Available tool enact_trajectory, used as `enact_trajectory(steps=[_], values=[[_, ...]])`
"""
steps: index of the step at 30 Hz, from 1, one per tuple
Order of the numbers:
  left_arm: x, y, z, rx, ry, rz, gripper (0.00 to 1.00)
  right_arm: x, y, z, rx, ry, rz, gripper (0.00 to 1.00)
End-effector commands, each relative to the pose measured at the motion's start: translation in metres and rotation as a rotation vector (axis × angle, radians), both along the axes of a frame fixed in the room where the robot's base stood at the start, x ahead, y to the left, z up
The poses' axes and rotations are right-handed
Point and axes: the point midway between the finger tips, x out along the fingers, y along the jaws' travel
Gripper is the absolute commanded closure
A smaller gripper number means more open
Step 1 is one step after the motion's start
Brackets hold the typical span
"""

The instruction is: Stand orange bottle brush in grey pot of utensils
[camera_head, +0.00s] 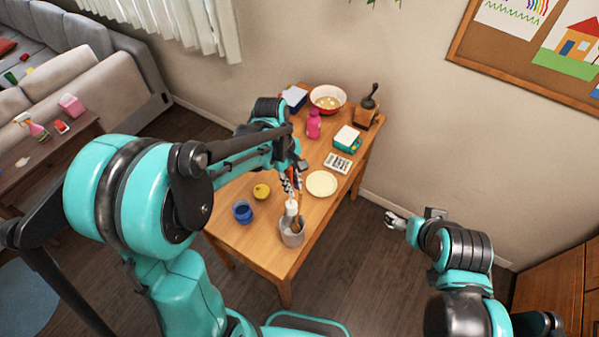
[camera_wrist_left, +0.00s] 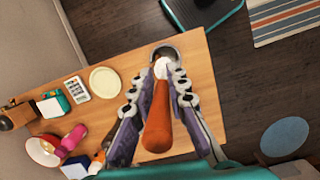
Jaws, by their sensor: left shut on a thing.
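The orange bottle brush is between the fingers of my left gripper (camera_head: 291,182). In the left wrist view its orange handle (camera_wrist_left: 157,125) points toward the camera, and its white bristle head (camera_wrist_left: 161,68) is at the far end. In the head view the white head (camera_head: 291,207) points down at the grey pot (camera_head: 290,236). The pot stands near the table's front edge with a brown utensil in it. In the left wrist view the brush partly hides the pot (camera_wrist_left: 170,50). I cannot tell whether the head is inside the rim. My right gripper (camera_head: 395,220) is off the table's right side, its opening unclear.
On the wooden table (camera_head: 262,232) are a blue cup (camera_head: 242,211), a yellow fruit (camera_head: 261,191), a cream plate (camera_head: 321,183), a calculator-like pad (camera_head: 338,163), a teal scale (camera_head: 347,139), a pink bottle (camera_head: 313,124), a red bowl (camera_head: 327,99) and a grinder (camera_head: 368,106).

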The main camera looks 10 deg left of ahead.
Motion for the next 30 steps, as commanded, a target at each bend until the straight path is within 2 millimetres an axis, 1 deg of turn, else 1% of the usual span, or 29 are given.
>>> enact_trajectory(steps=[2, 11, 30], values=[[-0.001, 0.001, 0.0, -0.001, 0.001, 0.003, 1.0, 0.0, 0.0, 0.001, 0.0, 0.0, 0.0, 0.21], [-0.001, 0.001, -0.015, -0.001, 0.001, 0.002, 1.0, 0.0, 0.0, -0.01, 0.0, 0.0, 0.0, 0.21], [-0.001, 0.001, -0.069, -0.001, 0.001, 0.002, 1.0, 0.0, 0.0, -0.048, 0.0, 0.0, 0.0, 0.21]])
